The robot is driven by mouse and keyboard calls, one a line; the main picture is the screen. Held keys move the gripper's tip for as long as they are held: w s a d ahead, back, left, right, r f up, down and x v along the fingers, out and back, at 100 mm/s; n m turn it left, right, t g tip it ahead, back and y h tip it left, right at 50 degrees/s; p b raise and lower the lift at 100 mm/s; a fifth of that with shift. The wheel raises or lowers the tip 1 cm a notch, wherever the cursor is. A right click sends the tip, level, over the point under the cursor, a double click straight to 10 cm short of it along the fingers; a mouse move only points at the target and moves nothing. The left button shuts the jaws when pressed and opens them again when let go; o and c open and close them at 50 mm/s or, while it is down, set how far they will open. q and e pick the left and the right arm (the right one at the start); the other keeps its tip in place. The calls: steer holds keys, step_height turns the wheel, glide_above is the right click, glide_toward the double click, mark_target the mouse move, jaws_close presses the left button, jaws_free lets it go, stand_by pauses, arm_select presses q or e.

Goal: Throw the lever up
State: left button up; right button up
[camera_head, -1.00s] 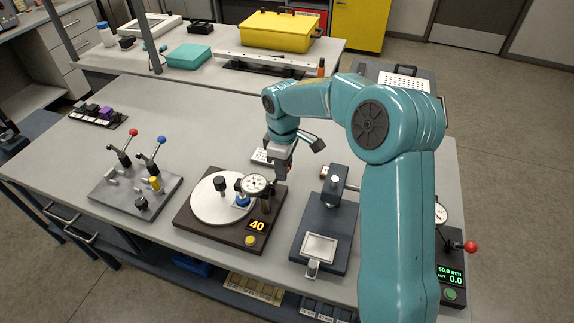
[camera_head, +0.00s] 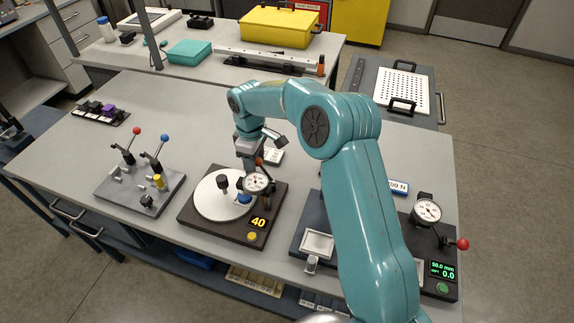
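A dark grey plate (camera_head: 140,190) at the left of the bench carries two upright levers, one with a red knob (camera_head: 136,131) and one with a blue knob (camera_head: 164,139). At the right, a dark gauge device (camera_head: 421,238) has a short lever with a red knob (camera_head: 462,244) on its side. My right gripper (camera_head: 252,165) hangs just behind the dial of the turntable device, right of the two levers and apart from them. Its fingertips are partly hidden, so its opening is unclear. My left gripper is out of view.
A turntable device (camera_head: 187,207) showing "40" stands between the levers and my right arm. My forearm partly hides a dark block fixture (camera_head: 310,226). A rack of small dark and purple parts (camera_head: 100,112) lies at the back left.

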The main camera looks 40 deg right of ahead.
steer(key=shift+w, duration=0.2)
steer(key=shift+s+r, duration=0.15)
steer(key=shift+s, duration=0.15)
steer(key=shift+w+r+p, duration=0.15)
steer(key=shift+r+p, duration=0.3)
steer(key=shift+r, duration=0.1)
step_height(320, 180, up, 5)
steer(key=shift+f+p, duration=0.2)
steer(key=shift+p, duration=0.95)
steer(key=shift+w+f, duration=0.1)
steer(key=shift+f, duration=0.1)
steer(key=shift+s+r, duration=0.15)
steer(key=shift+s, duration=0.1)
steer(key=shift+w, duration=0.1)
steer(key=shift+w, duration=0.1)
